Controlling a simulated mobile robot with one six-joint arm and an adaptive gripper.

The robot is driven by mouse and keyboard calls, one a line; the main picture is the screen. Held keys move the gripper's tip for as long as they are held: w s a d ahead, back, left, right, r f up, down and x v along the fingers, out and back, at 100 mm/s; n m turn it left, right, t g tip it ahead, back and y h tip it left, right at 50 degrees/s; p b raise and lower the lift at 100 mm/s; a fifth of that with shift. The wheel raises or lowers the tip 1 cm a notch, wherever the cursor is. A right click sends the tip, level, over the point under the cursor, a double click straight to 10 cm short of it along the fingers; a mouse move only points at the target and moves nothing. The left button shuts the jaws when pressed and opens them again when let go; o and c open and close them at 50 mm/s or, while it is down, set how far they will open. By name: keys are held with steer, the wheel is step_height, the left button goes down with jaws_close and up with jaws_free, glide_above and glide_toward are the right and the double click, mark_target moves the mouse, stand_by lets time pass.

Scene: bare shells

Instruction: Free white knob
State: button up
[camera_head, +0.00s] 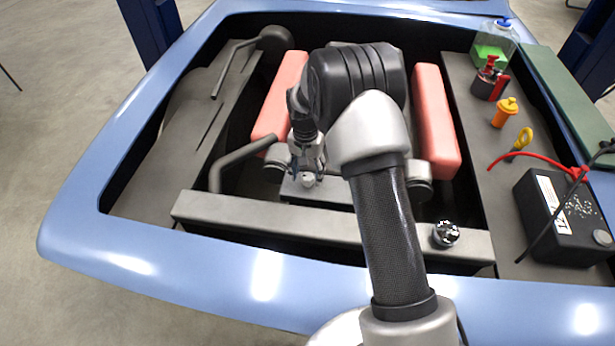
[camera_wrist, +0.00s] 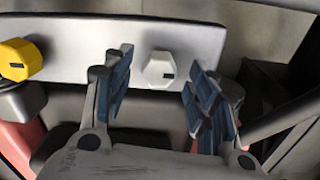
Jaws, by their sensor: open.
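The white knob (camera_wrist: 160,70) is a faceted cap with a small dark mark, on a light grey block in the wrist view. In the head view the white knob (camera_head: 308,181) shows small, just below my gripper (camera_head: 307,168). In the wrist view my gripper (camera_wrist: 150,88) is open, with one blue-padded finger on each side of the knob. Gaps show between both fingers and the knob, so they do not appear to touch it. The lower part of the knob is hidden from view.
A yellow knob (camera_wrist: 18,60) sits left of the white one. Red covers (camera_head: 435,120) flank the engine. A grey crossbar (camera_head: 270,220) runs in front, with a chrome cap (camera_head: 446,234). A black battery (camera_head: 565,215) with cables stands at right.

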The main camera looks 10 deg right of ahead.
steer(key=shift+f, duration=0.6)
steer(key=shift+c, duration=0.6)
steer(key=c, duration=1)
